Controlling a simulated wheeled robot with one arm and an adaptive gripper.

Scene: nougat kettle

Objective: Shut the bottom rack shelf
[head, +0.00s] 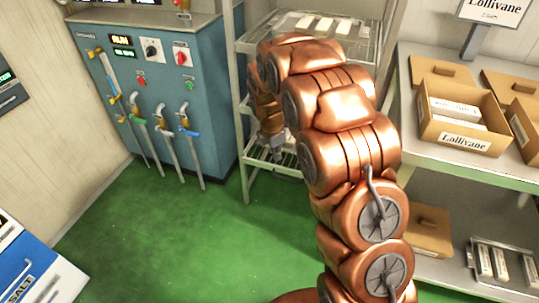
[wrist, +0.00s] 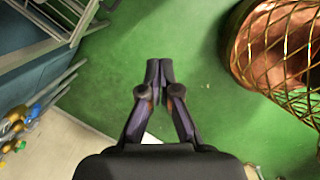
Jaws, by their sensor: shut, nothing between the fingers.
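The grey metal rack (head: 242,130) stands behind my arm, right of the blue machine. Its low wire shelf (head: 262,160) shows partly between the rack post and my arm. My arm hides the rest, so I cannot tell how far it is pulled out. My gripper (head: 273,148) hangs down close to that low shelf in the head view, small and partly hidden. In the wrist view my gripper (wrist: 160,66) is shut and empty above the green floor. Part of a metal rack frame (wrist: 72,18) shows at the upper left there, apart from the fingertips.
The blue machine (head: 160,80) with several valves and pipes stands left of the rack. The rack's upper shelf (head: 345,45) holds white bars. At right a table (head: 420,150) carries cardboard boxes (head: 465,118). Green floor (head: 170,245) is clear in front of the machine.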

